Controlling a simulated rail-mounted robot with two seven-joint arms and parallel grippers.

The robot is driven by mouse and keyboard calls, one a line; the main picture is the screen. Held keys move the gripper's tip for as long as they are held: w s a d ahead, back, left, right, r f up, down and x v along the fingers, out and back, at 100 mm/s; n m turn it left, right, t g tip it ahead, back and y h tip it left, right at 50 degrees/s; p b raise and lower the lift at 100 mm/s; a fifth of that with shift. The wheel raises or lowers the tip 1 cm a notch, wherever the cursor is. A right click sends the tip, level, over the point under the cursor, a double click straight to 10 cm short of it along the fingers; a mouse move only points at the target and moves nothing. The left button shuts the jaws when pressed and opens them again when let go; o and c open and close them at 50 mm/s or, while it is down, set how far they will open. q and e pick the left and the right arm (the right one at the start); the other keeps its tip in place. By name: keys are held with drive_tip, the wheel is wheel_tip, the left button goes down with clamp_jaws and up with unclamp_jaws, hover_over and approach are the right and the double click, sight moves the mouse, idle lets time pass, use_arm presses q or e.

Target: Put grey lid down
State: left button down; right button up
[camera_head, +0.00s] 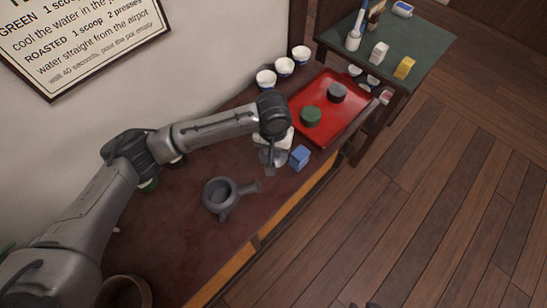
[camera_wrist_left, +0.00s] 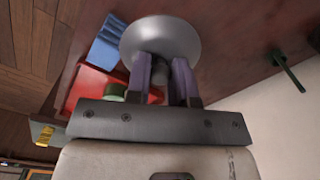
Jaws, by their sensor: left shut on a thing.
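My left gripper (camera_head: 268,163) is beyond the grey teapot, beside a blue block (camera_head: 300,157). In the left wrist view its fingers (camera_wrist_left: 161,82) are shut around the dark knob of the round grey lid (camera_wrist_left: 160,32). The lid's disc also shows under the gripper in the head view (camera_head: 280,158). I cannot tell whether it touches the table. The grey teapot (camera_head: 217,207) stands open on the dark red table, its handle pointing right. Two small dark tips at the bottom edge of the head view may be my right gripper, too little to judge.
A red tray (camera_head: 350,117) behind the lid holds a green canister (camera_head: 310,116) and a dark canister (camera_head: 337,92). Several white cups (camera_head: 284,66) stand along the wall. A pale object behind the gripper is mostly hidden. The table right of the teapot is clear.

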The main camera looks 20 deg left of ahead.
sight(276, 161)
use_arm(q)
drive_tip(key=shift+w+m, duration=0.1)
drive_tip(key=shift+m, duration=0.4)
drive_tip(key=shift+s+d+f+m, duration=0.2)
drive_tip(key=shift+s+d+m, duration=0.25)
drive_tip(key=shift+d, duration=0.25)
drive_tip(key=shift+f, duration=0.2)
drive_tip(key=shift+m, duration=0.25)
drive_tip(key=f, duration=0.1)
drive_tip(key=f+b, duration=0.2)
drive_tip(key=f, duration=0.1)
drive_tip(key=shift+w+a, duration=0.15)
drive_tip(key=shift+a, duration=0.15)
drive_tip(key=shift+d+f, duration=0.1)
drive_tip(key=shift+f, duration=0.5)
wheel_tip(276, 161, down, 3)
drive_tip(key=shift+f+b, duration=0.2)
drive_tip(key=shift+b, duration=0.65)
drive_tip(key=shift+f, duration=0.45)
use_arm(e)
drive_tip(key=f, duration=0.1)
drive_tip(key=d+f, duration=0.1)
drive_tip(key=f, duration=0.1)
drive_tip(key=shift+s+d+f, duration=0.25)
drive_tip(key=shift+s+f, duration=0.05)
drive_tip(key=shift+f, duration=0.1)
drive_tip(key=shift+w+r, duration=0.1)
drive_tip(key=shift+r, duration=0.05)
